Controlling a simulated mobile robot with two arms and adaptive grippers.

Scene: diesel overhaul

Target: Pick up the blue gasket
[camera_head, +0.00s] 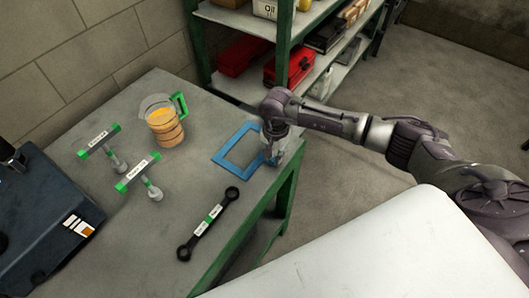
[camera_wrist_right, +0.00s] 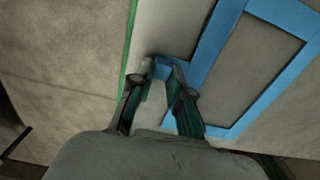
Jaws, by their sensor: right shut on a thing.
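The blue gasket (camera_head: 231,141) is a flat rectangular frame at the right edge of the grey workbench top. In the right wrist view the gasket (camera_wrist_right: 217,38) fills the upper right, with one corner reaching between my fingers. My right gripper (camera_head: 272,160) is at the gasket's right side, over the bench edge. In the wrist view the right gripper's fingers (camera_wrist_right: 164,72) are closed on that corner. The arm hides part of the gasket in the head view. It looks flat and close to the bench; I cannot tell if it is lifted. My left gripper is not in view.
On the bench (camera_head: 190,95) are a jug of orange liquid (camera_head: 165,128), two labelled T-shaped tools (camera_head: 138,172), a black wrench (camera_head: 207,224) and a dark blue case (camera_head: 40,230). A green-framed shelf (camera_head: 283,40) with red boxes stands behind. Open floor lies right.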

